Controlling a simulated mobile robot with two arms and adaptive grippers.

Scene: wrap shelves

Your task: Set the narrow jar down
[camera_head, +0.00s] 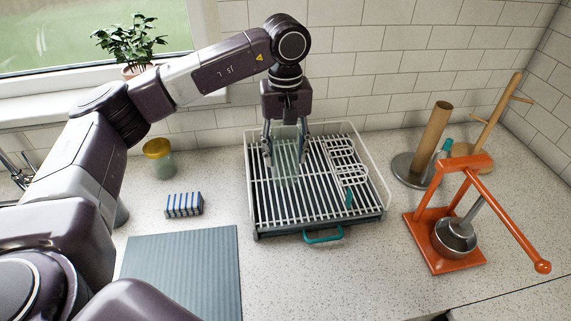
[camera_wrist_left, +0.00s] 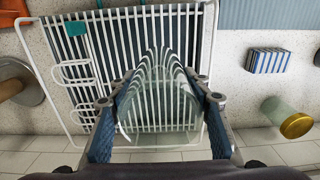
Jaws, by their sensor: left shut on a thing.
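The narrow jar (camera_head: 286,172) is clear glass. It is upright in my left gripper (camera_head: 285,150), over the left part of the white wire dish rack (camera_head: 262,205). In the left wrist view the jar (camera_wrist_left: 158,108) shows between the two fingers of my left gripper (camera_wrist_left: 160,97), which are shut on it. The rack's white bars (camera_wrist_left: 105,50) show through the glass. I cannot tell whether the jar's base touches the bars. My right gripper is not in view.
A gold-lidded jar (camera_head: 160,160) and a blue striped sponge (camera_head: 184,205) are left of the rack. A ridged grey-blue mat (camera_head: 185,272) lies in front. An orange press (camera_head: 450,220) and a paper-towel holder (camera_head: 432,145) stand right. The rack's front bars are clear.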

